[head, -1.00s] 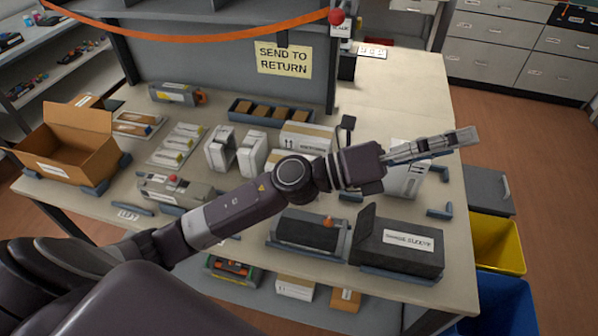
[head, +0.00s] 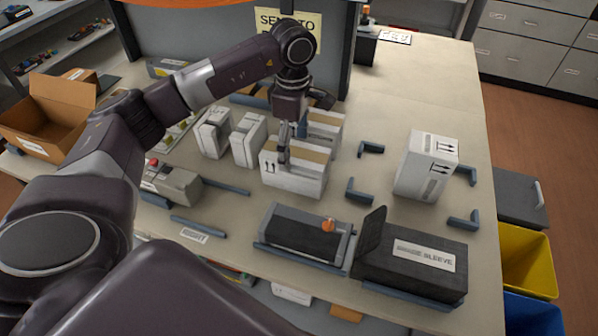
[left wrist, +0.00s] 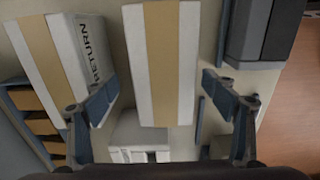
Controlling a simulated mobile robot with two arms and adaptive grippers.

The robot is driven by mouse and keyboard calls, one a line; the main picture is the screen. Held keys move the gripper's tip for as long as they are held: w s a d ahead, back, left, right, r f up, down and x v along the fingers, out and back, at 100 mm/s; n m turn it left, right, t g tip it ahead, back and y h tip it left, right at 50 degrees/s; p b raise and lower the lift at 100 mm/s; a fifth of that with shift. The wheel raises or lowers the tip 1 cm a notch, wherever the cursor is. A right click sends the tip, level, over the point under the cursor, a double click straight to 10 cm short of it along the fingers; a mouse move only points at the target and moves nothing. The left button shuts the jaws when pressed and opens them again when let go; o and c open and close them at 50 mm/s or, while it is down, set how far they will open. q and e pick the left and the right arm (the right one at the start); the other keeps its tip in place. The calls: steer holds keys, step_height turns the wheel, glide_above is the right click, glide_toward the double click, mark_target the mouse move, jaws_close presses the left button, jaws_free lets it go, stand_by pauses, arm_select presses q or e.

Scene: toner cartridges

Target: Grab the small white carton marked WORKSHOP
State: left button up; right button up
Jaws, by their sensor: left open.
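Two white cartons with tan tape lie one behind the other mid-table. The front carton (head: 295,180) shows in the left wrist view (left wrist: 160,60) between my open fingers; I cannot read a WORKSHOP mark on it. The rear carton (head: 329,122) is partly hidden by the front one and my arm; in the left wrist view it (left wrist: 70,55) reads RETURN. My left gripper (head: 285,147) points down over the front carton and is open; in the left wrist view its fingers (left wrist: 157,98) straddle this carton with gaps on both sides. My right gripper is out of view.
Two upright white cartons (head: 248,140) stand just left. A larger white carton (head: 427,165) stands right among blue-grey corner brackets. A grey unit (head: 305,235) and a black sleeve box (head: 415,262) lie in front. An open brown box (head: 50,115) stands left.

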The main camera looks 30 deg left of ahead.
arm_select(q)
steer(key=shift+s+f+b, duration=0.25)
steer(key=shift+f+b, duration=0.1)
steer(key=shift+f, duration=0.15)
steer(key=shift+f+b, duration=0.35)
steer(key=shift+f, duration=0.2)
steer(key=shift+w+f+b, duration=0.15)
steer(key=shift+f+b, duration=0.15)
steer(key=shift+f, duration=0.3)
steer(key=f+b, duration=0.2)
steer(key=f, duration=0.2)
steer(key=shift+d+f+b, duration=0.3)
steer(key=shift+d+b, duration=0.05)
steer(key=shift+b, duration=0.05)
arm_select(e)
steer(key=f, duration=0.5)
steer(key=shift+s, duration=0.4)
arm_select(q)
steer(key=shift+r, duration=0.1)
steer(key=c, duration=1.5)
steer(key=shift+c, duration=0.5)
steer(key=shift+r, duration=0.1)
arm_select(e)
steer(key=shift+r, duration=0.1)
